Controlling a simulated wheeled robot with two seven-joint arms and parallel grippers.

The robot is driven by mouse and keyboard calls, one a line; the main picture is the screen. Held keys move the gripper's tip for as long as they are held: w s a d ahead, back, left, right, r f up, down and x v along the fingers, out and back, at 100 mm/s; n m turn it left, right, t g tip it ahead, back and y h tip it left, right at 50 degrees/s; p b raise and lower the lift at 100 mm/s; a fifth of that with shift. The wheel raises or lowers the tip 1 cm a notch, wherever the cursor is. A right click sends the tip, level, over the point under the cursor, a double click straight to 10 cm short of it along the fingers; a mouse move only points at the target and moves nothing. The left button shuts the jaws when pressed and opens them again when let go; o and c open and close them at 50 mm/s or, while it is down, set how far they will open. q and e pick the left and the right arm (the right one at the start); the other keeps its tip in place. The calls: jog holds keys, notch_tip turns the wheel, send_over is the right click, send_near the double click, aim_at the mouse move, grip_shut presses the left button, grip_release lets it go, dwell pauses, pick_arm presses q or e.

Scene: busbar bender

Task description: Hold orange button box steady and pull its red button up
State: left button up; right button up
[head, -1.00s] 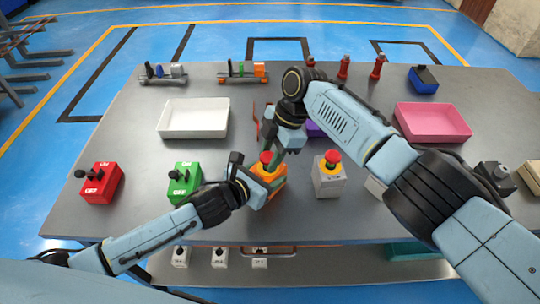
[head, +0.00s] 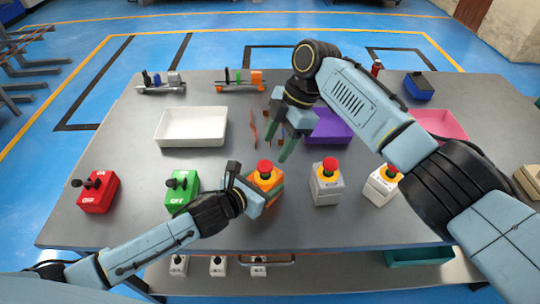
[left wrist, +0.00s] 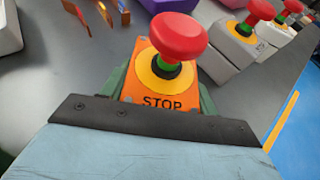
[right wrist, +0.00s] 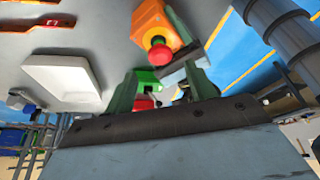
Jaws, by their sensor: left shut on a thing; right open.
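The orange button box (head: 264,184) sits on the table at front centre, with a red button (head: 264,166) on top. In the left wrist view the red button (left wrist: 179,37) stands above a yellow disc, with a green collar showing under its cap; the orange box (left wrist: 150,94) reads STOP. My left gripper (head: 262,192) is shut on the box, a green finger at each side. My right gripper (head: 288,132) is open and empty, above the table behind the box and apart from it. The right wrist view shows the red button (right wrist: 160,54) beyond its fingers.
A grey button box (head: 327,190) and a white one (head: 381,187) stand right of the orange box. A green OFF box (head: 183,193) and a red ON box (head: 97,194) stand left. A white tray (head: 191,127) and a purple bin (head: 330,128) lie behind.

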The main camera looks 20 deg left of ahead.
jog(key=v, duration=0.5)
jog(key=shift+r, duration=0.15)
pick_arm(q)
jog(key=o, duration=1.2)
